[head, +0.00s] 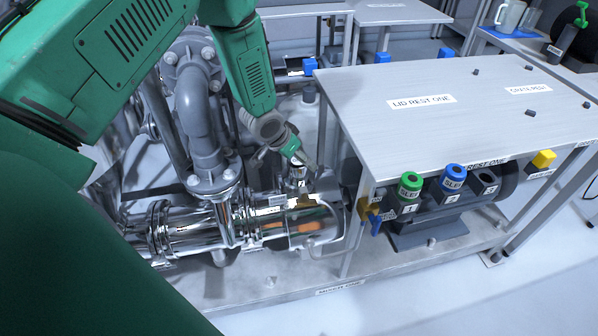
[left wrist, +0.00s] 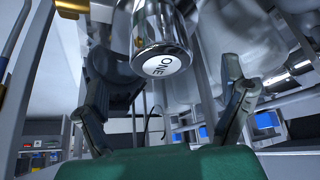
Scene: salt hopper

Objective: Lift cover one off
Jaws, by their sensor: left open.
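A shiny chrome cap with a white label reading "ONE" (left wrist: 163,64) is in the left wrist view, beyond my left gripper (left wrist: 168,88) and roughly centred between its spread fingers. The fingers are open, and I see no contact with the cap. In the head view, my left gripper (head: 305,160) is just above a small chrome fitting (head: 297,174) on top of the chrome pipe housing (head: 285,222). The arm and gripper partly hide this spot. My right gripper is not in view.
A grey metal table labelled "LID REST ONE" (head: 450,130) stands to the right, with open room on top. A grey pipe (head: 200,125) rises left of the gripper.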

